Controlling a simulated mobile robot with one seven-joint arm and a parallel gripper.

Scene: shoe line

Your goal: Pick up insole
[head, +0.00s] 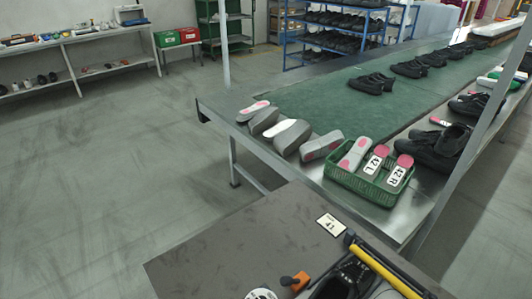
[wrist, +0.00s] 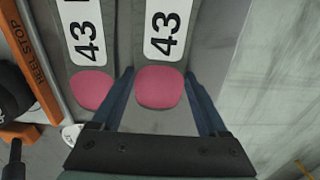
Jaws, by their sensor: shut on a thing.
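In the wrist view my gripper (wrist: 160,74) has its two dark blue fingers along both sides of a grey insole (wrist: 163,88). The insole has a pink heel pad and a white label reading 43. The fingers are shut on it near the heel end; its far end is cut off by the top of the picture. A second grey insole (wrist: 91,89), also with a pink pad and a 43 label, lies beside it to the left. I cannot make out my gripper in the head view.
An orange heel stop bar (wrist: 36,58) runs along the left in the wrist view. In the head view, a green crate (head: 368,191) with 42-marked insoles stands on the conveyor table, beside several loose soles. A yellow bar (head: 385,268) crosses the near bench (head: 240,240).

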